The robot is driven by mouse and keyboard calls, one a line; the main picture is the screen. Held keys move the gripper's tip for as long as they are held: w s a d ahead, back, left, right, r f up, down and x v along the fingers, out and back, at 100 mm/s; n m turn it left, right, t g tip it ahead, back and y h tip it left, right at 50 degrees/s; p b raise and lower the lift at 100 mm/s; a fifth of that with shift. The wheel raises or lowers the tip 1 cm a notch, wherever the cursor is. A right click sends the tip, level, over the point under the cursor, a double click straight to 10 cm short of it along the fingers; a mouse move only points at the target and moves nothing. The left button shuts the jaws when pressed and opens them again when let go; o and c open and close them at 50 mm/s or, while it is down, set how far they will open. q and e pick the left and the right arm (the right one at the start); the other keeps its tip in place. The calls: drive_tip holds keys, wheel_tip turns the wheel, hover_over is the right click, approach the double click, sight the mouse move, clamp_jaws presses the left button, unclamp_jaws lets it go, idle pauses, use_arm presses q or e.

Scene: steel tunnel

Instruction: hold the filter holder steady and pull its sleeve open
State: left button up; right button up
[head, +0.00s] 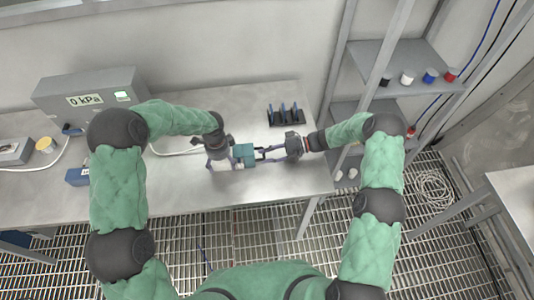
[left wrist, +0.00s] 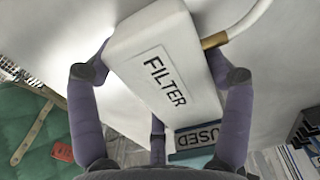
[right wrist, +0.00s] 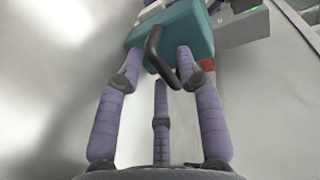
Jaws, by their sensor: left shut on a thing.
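The filter holder is a white box marked FILTER (left wrist: 165,75), with a brass fitting and a hose at one end. My left gripper (head: 222,155) is shut on it, with purple fingers along both sides in the left wrist view. The teal sleeve (head: 244,152) is at its right end in the head view. It also shows in the right wrist view (right wrist: 180,30) with a black curved handle (right wrist: 155,50). My right gripper (right wrist: 158,65) is open, its fingers spread around the handle. I cannot tell whether they touch it. A plate marked USED (left wrist: 198,135) shows past the white box.
The steel bench (head: 285,180) carries a grey box reading 0 kPa (head: 88,95) at the left. A black rack with blue parts (head: 285,115) stands behind the right gripper. A shelf with several coloured caps (head: 405,68) stands at the right.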

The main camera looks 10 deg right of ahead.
clamp_jaws()
drive_tip(key=shift+d, duration=0.15)
drive_tip(key=v, duration=0.2)
drive_tip(key=f+v, duration=0.1)
drive_tip(key=v, duration=0.1)
drive_tip(key=shift+o, duration=2.1)
unclamp_jaws()
drive_tip(key=v, duration=1.2)
